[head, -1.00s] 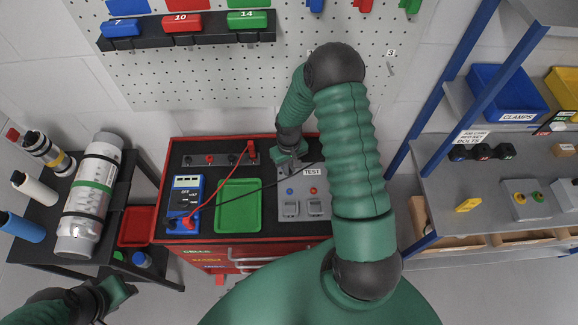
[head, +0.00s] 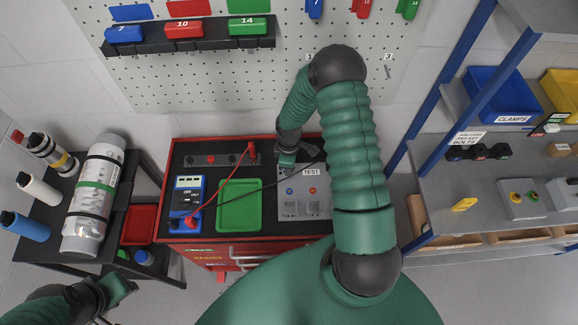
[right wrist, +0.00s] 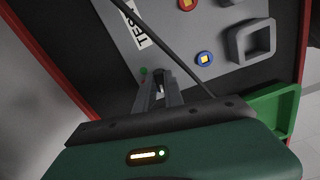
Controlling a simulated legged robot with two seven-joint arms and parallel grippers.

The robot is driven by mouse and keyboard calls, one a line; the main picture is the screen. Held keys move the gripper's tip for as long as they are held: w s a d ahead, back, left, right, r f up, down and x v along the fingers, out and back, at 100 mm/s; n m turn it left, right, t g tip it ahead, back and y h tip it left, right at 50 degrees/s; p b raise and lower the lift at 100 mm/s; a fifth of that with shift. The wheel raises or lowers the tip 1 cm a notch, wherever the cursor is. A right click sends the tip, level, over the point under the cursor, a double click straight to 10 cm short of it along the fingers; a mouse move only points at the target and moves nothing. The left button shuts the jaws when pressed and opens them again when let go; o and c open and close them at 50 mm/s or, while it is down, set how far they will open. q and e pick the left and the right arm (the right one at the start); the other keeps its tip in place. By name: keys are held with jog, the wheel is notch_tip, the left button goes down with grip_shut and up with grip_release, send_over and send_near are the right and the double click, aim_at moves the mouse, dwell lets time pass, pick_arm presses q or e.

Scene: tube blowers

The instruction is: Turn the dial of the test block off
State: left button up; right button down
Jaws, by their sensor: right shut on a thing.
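The test block (head: 305,207) is a grey panel with a TEST label, on the red-edged bench top. My right gripper (head: 287,172) is at the block's upper left corner. In the right wrist view its fingers (right wrist: 168,88) are close together at the panel, beside a small green spot (right wrist: 143,71). They are shut on what seems to be the dial, which they hide. My left gripper (head: 122,290) is at the lower left, away from the block; its jaws are unclear.
A black lead (right wrist: 172,45) passes over the panel close to my right fingers. A blue multimeter (head: 187,198) and an empty green tray (head: 239,205) lie left of the block. A cylinder (head: 95,195) lies on the left table; a shelf (head: 500,160) stands at right.

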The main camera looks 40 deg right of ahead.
jog(key=shift+w+n, duration=0.1)
jog(key=shift+n, duration=1)
jog(key=c, duration=1.7)
grip_release()
jog(key=shift+o, duration=1.3)
jog(key=shift+w+f, duration=0.15)
notch_tip(320, 180, up, 17)
jog(key=shift+b, duration=0.3)
jog(key=shift+f, duration=0.15)
